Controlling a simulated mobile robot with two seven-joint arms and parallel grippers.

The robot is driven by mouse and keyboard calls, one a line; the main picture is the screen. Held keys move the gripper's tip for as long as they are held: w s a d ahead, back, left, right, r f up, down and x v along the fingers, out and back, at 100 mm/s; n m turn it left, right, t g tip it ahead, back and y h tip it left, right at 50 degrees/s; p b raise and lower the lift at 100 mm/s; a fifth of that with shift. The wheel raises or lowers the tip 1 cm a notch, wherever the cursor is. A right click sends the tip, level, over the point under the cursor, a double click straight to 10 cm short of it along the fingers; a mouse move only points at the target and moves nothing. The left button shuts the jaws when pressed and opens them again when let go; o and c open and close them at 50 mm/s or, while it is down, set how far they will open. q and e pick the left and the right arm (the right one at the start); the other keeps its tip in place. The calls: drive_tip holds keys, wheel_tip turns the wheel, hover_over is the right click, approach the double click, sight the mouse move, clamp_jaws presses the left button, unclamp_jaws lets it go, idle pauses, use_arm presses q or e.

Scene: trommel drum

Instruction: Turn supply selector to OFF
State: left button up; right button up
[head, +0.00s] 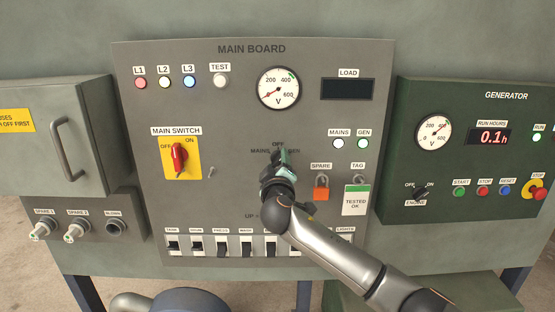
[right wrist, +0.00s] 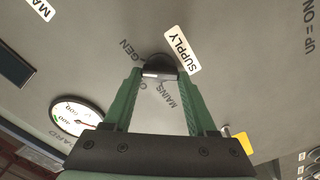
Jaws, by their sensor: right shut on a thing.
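The supply selector is a black knob (right wrist: 160,62) on the grey main board (head: 220,120). In the right wrist view it sits between the green fingertips of my right gripper (right wrist: 160,76), which is shut on it. The SUPPLY label (right wrist: 181,50) is beside the knob, with GEN and MAINS printed around it. The OFF print is partly covered by a finger there. In the head view my right gripper (head: 281,158) hides the knob, just under the OFF print. I cannot tell which position the knob points to. My left gripper is not in view.
Left of my right gripper is the red main switch (head: 179,158) on a yellow plate. An orange padlock (head: 321,190) and a green-white tag (head: 356,200) hang close on the right. Several breakers (head: 222,246) line the bottom. The green generator panel (head: 470,150) stands further right.

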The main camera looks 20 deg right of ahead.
drive_tip(key=n+p, duration=0.3)
drive_tip(key=n, duration=0.2)
drive_tip(key=shift+f+n+p, duration=0.15)
drive_tip(key=shift+n+p, duration=0.7)
drive_tip(key=shift+n, duration=0.45)
drive_tip(key=o, duration=1.4)
drive_tip(key=shift+c, duration=0.2)
drive_tip(key=shift+s+a, duration=0.1)
drive_tip(key=b+v, duration=0.1)
drive_tip(key=v, duration=1.1)
drive_tip(key=shift+s, duration=0.2)
